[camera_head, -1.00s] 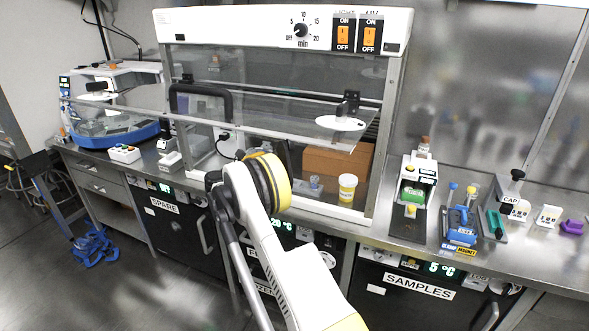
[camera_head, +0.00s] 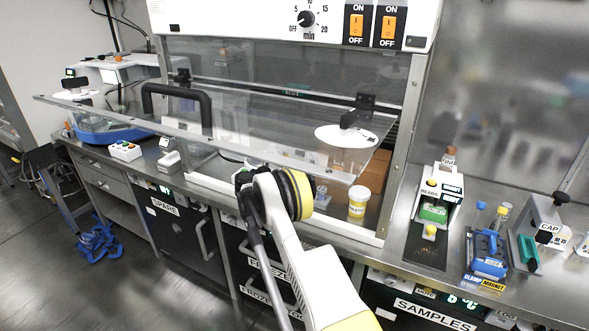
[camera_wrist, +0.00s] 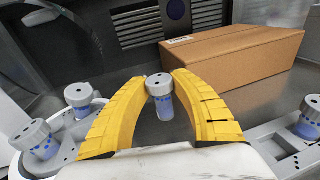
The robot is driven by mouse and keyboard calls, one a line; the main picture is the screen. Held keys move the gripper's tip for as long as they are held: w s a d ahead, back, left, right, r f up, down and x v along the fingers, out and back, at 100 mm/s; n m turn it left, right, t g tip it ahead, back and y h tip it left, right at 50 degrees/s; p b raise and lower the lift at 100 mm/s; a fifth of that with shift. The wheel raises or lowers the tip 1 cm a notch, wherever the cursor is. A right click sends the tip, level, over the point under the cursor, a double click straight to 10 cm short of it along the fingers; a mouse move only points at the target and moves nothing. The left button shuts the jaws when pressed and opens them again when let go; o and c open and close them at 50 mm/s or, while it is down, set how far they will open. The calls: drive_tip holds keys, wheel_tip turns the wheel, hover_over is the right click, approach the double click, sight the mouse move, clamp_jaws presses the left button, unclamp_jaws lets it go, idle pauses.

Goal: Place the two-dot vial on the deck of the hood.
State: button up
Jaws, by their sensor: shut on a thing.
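A small vial (camera_wrist: 164,104) with a grey cap and blue liquid stands between the tips of my yellow gripper fingers (camera_wrist: 159,84) in the wrist view. The fingers are shut on it near the cap. Its dots are too small to count for sure. The vial looks upright; whether its base touches the grey hood deck (camera_wrist: 150,130) cannot be told. In the head view the hood (camera_head: 300,20) has its glass front raised and tilted outward.
Other grey-capped vials stand at the left (camera_wrist: 78,98) and right (camera_wrist: 312,115) of the wrist view in pale holders. A cardboard box (camera_wrist: 235,58) lies behind the gripper. A yellow-labelled jar (camera_head: 358,203) stands at the hood's front right. The tilted glass (camera_head: 250,125) overhangs the opening.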

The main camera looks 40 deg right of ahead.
wheel_tip(320, 180, down, 4)
drive_tip(key=shift+a+b, duration=0.15)
drive_tip(key=shift+b, duration=0.5)
drive_tip(key=shift+s+r, duration=0.1)
drive_tip(key=o, duration=1.1)
drive_tip(key=shift+a, duration=0.15)
drive_tip(key=p+v, duration=0.3)
drive_tip(key=v, duration=0.8)
drive_tip(key=shift+s+a, duration=0.1)
drive_tip(key=shift+a, duration=0.2)
